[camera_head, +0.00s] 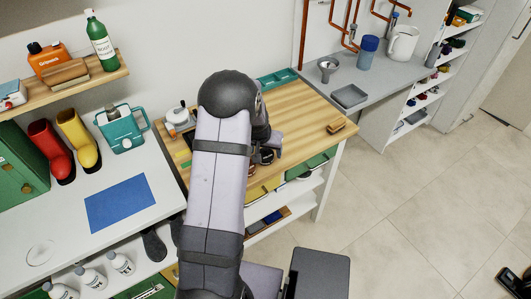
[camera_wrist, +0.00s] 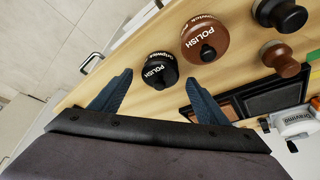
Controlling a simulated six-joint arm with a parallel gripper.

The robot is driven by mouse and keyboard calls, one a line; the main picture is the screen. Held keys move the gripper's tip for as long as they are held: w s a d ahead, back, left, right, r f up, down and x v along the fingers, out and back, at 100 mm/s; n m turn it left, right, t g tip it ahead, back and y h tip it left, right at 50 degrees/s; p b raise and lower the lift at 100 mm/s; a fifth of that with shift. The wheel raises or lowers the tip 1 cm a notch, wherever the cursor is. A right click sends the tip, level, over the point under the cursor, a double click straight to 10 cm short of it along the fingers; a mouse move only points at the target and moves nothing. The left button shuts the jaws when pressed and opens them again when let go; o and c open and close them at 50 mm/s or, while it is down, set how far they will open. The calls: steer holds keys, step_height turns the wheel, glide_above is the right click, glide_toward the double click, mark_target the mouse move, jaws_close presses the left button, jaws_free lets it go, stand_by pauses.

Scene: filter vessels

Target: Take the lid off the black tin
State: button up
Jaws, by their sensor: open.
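The black tin (camera_wrist: 160,66) shows in the wrist view, round, marked POLISH, with a small black knob (camera_wrist: 158,84) on the lid that covers it. My gripper (camera_wrist: 159,78) is open and empty, its two blue-grey fingers to the left and right of the tin in the picture. I cannot tell the height gap between fingers and lid. A brown POLISH tin (camera_wrist: 196,46) with a black knob stands close by, up and to the right. In the head view my arm hides most of the tins and the gripper.
A black-knobbed piece (camera_wrist: 284,18) and a brown-knobbed one (camera_wrist: 284,62) stand right of the tins in the wrist view. A dark tray (camera_wrist: 272,98) and a white device (camera_wrist: 298,122) lie beyond. In the head view, a brush (camera_head: 336,127) lies on the wooden worktop (camera_head: 300,112).

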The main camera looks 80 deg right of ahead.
steer(key=shift+c, duration=0.2)
steer(key=c, duration=1.1)
steer(key=shift+o, duration=0.2)
steer(key=shift+r, duration=0.1)
